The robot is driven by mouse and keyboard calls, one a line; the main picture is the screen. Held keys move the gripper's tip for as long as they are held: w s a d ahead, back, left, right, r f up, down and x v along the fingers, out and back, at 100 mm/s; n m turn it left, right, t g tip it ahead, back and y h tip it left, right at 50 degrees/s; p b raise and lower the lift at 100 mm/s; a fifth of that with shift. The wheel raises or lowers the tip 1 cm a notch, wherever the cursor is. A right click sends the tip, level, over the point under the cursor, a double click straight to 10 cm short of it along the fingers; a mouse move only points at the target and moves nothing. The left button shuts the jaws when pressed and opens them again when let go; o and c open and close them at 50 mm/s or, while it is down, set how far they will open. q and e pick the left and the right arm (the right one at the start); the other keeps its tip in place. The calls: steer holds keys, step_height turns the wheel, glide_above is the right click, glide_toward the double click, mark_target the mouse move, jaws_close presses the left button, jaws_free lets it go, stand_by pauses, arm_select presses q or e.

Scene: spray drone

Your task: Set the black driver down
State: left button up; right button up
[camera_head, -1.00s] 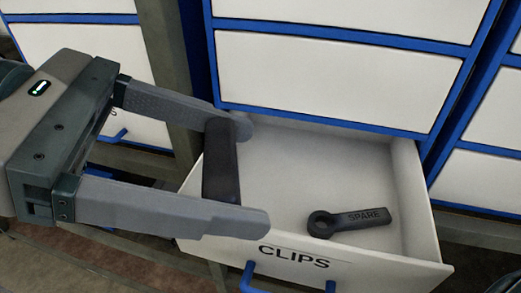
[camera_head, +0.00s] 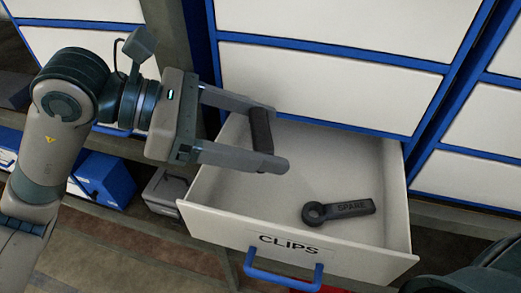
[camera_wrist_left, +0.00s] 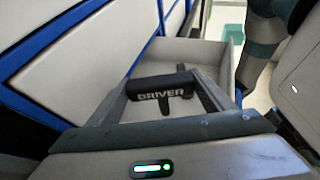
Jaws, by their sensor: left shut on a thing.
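The black driver (camera_head: 261,131) is a short dark cylinder. My left gripper (camera_head: 268,138) is shut on it, with one finger at each end. The driver is over the left part of the open drawer marked CLIPS (camera_head: 345,241); I cannot tell whether it touches the drawer floor. In the left wrist view the driver (camera_wrist_left: 162,86) lies across the fingers, with the word DRIVER readable. My right gripper is not in view.
A dark ring-ended tool marked SPARE (camera_head: 340,211) lies on the drawer floor to the right. The remaining drawer floor is bare. A blue handle (camera_head: 284,278) sticks out of the drawer front. Closed white drawers with blue edges (camera_head: 325,85) rise behind. A blue box (camera_head: 106,178) is at left.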

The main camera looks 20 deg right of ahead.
arm_select(q)
steer(key=shift+f+p, duration=0.3)
steer(key=shift+f, duration=1.15)
steer(key=shift+f+p, duration=0.35)
steer(key=shift+f, duration=0.3)
steer(key=shift+w+d+f+p, duration=0.1)
steer(key=shift+f+p, duration=0.7)
steer(key=shift+f, duration=0.3)
steer(key=shift+f, duration=0.1)
